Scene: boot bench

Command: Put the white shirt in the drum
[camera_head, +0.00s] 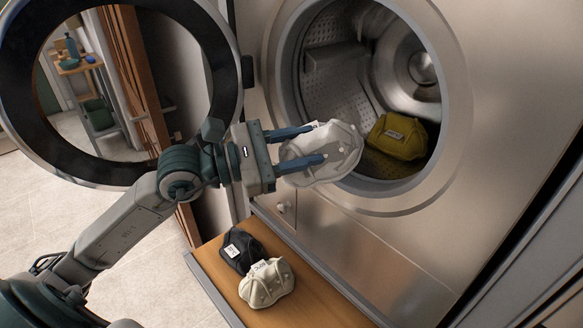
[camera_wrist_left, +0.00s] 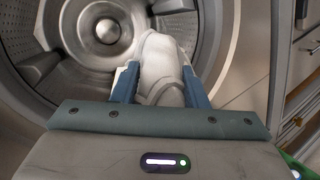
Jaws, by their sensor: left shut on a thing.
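My left gripper (camera_head: 305,146) is shut on the white shirt (camera_head: 335,150), a bundled pale cloth, and holds it in front of the drum opening at its lower left. In the left wrist view the white shirt (camera_wrist_left: 160,65) sits between the two blue fingers (camera_wrist_left: 158,82), with the drum (camera_wrist_left: 105,30) behind it. In the head view the metal drum (camera_head: 330,85) is open and a yellow bundled cloth (camera_head: 397,138) lies inside it at the lower right. My right gripper is not in view.
The round washer door (camera_head: 228,60) stands swung open at the left, close behind my left arm. A wooden board (camera_head: 315,308) below holds a black cloth bundle (camera_head: 240,250) and a cream cloth bundle (camera_head: 266,284). A shelf (camera_head: 85,70) shows through the door ring.

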